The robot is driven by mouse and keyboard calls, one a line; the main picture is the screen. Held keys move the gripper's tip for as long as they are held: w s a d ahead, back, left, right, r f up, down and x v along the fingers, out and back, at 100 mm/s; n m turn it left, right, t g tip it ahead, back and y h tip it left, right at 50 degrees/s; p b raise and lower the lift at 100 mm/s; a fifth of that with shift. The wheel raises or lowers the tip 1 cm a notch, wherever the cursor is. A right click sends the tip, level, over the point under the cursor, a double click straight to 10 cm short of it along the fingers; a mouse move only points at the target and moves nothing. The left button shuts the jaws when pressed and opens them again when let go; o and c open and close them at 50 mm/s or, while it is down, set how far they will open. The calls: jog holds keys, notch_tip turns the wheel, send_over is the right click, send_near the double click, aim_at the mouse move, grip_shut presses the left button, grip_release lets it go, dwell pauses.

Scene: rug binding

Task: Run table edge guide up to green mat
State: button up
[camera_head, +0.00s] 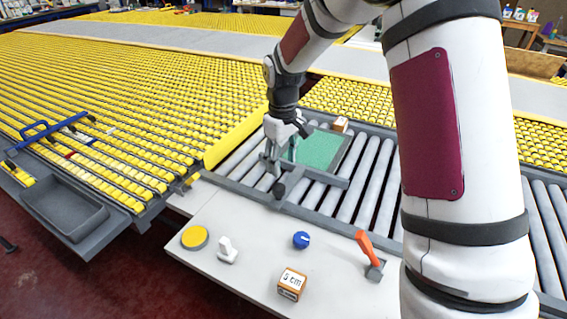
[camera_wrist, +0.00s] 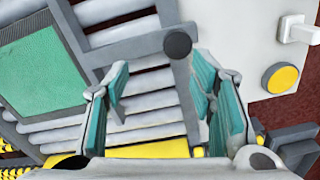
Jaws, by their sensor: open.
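The green mat (camera_head: 322,150) lies on the grey rollers and fills the left side of the wrist view (camera_wrist: 38,85). The table edge guide looks like the grey bar (camera_head: 325,178) lying across the rollers near the front rail, on the near side of the mat. A dark round knob (camera_head: 279,188) stands at its near left end and also shows in the wrist view (camera_wrist: 177,44). My gripper (camera_head: 275,165) is open above the rollers, left of the mat and close to the knob. In the wrist view its teal-padded fingers (camera_wrist: 161,85) are apart with nothing between them.
The white front panel carries a yellow button (camera_head: 195,237), a white switch (camera_head: 227,250), a blue knob (camera_head: 301,240), an orange lever (camera_head: 368,250) and a "5 cm" block (camera_head: 291,284). A wooden block (camera_head: 340,124) sits behind the mat. Yellow roller tables (camera_head: 120,100) spread left and behind.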

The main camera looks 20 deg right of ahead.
notch_tip(320, 180, up, 7)
jog(key=p, duration=0.3)
dwell(0.6)
jog(key=shift+r, duration=0.1)
dwell(0.4)
notch_tip(320, 180, up, 12)
dwell(0.5)
